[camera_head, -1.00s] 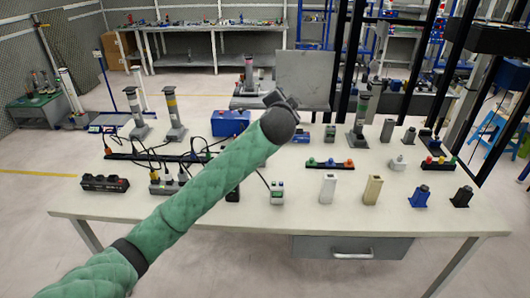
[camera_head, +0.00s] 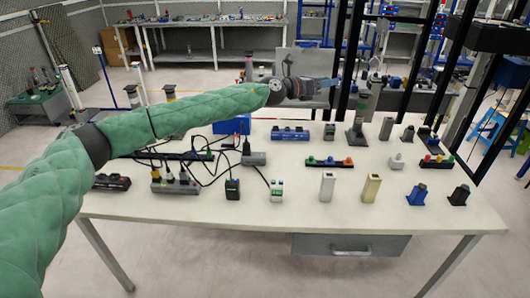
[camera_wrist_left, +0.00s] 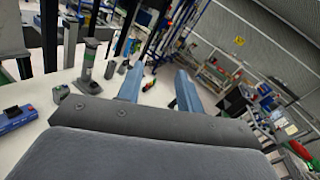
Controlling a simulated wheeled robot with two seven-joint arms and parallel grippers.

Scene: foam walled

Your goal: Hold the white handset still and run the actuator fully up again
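A small white handset with green markings (camera_head: 277,190) stands upright on the white table near its front, with a dark cable running close to it. Several upright column units stand at the back; one with a grey base (camera_head: 355,132) stands right of centre, and others at the left are partly hidden by my left arm. I cannot tell which one is the actuator. My left gripper (camera_head: 330,83) is raised above the back of the table, pointing right, well away from the handset. In the left wrist view its two blue fingers (camera_wrist_left: 157,84) are apart with nothing between them. My right gripper is not in view.
The table (camera_head: 300,220) carries power strips, loose cables, a black box (camera_head: 232,190), a white block (camera_head: 327,187), a beige block (camera_head: 371,189) and small blue and black stands at the right. Black upright posts (camera_head: 345,60) rise behind the table. The front strip is clear.

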